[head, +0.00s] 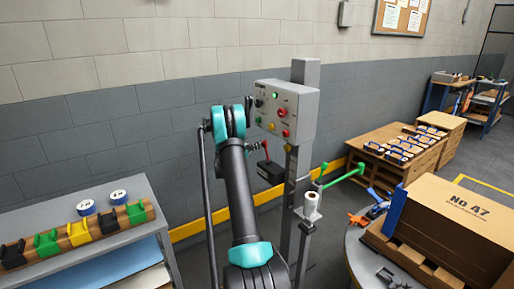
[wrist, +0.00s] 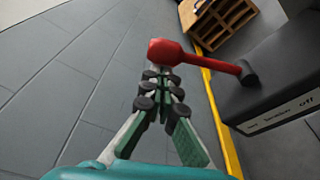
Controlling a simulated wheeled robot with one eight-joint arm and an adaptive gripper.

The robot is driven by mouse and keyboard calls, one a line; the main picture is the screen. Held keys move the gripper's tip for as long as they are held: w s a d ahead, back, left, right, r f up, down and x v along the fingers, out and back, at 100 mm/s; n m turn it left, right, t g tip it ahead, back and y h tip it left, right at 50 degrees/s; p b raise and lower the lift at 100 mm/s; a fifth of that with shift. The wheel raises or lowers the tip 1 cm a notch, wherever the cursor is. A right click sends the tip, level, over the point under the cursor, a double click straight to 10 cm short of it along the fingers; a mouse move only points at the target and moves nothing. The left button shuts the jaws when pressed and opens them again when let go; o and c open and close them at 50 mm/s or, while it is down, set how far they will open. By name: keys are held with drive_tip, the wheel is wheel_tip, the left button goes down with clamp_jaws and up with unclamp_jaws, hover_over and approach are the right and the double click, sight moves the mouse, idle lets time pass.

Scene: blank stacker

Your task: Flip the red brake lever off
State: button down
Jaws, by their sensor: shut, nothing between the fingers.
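The red brake lever (wrist: 210,61) has a thick red knob (wrist: 165,52) at its free end and a dark pivot (wrist: 248,74) on the side of a black box (wrist: 285,65). A white label (wrist: 285,113) on the box shows the word "off". In the wrist view the lever points left, away from the box. My gripper (wrist: 160,72) is shut and empty, its tips right at the knob; I cannot tell whether they touch. In the head view the lever (head: 265,147) shows small above the black box (head: 270,172), beside my arm, and my fingers are hard to make out.
A grey control panel (head: 297,106) with red and yellow buttons stands on a post above the box. A grey shelf (head: 140,238) with coloured holders is at left. A round table (head: 360,262) with a cardboard box (head: 450,225) is at right. Green bars (head: 345,176) stick out near the post.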

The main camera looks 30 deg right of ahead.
drive_tip(key=shift+s, duration=0.15)
drive_tip(key=s+r+m+h, duration=0.1)
drive_tip(key=s+m, duration=0.7)
drive_tip(key=shift+s+d+t+h, duration=0.3)
drive_tip(key=shift+s+d+t, duration=0.1)
drive_tip(key=shift+r, duration=0.1)
idle(0.5)
drive_tip(key=shift+a, duration=0.1)
